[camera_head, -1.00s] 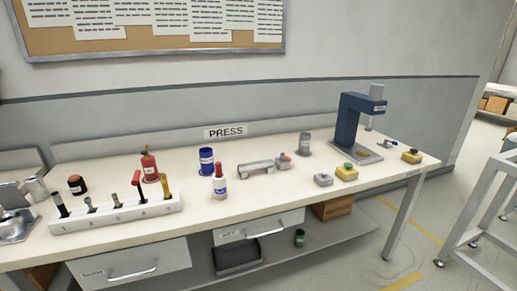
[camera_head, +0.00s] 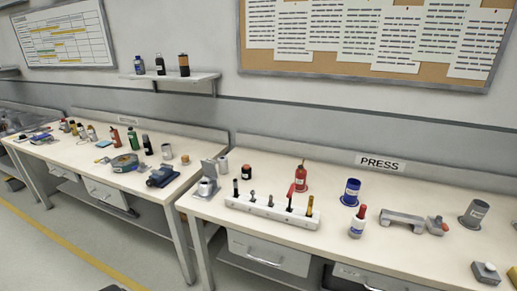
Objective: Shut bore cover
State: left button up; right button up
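I cannot identify a bore cover with certainty. A small grey metal fixture (camera_head: 206,188) stands at the left end of the press bench (camera_head: 330,248), with a flat grey plate (camera_head: 208,168) standing up at its back. Whether this plate is a hinged cover is too small to tell. A short silver cylinder (camera_head: 223,164) stands just behind and to the right of it. Neither of my grippers is in view.
A white rack (camera_head: 272,212) of upright tools stands right of the fixture. A second cluttered bench (camera_head: 100,160) is at left, with a narrow gap between the benches.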

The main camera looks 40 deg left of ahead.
aim_at(209, 169)
jog(key=u, duration=0.4)
jog(key=k+j+u, duration=0.1)
jog(key=u, duration=0.3)
jog(key=j+u, duration=0.1)
jog(key=u, duration=0.7)
jog(key=k+j, duration=0.05)
jog(key=j, duration=0.05)
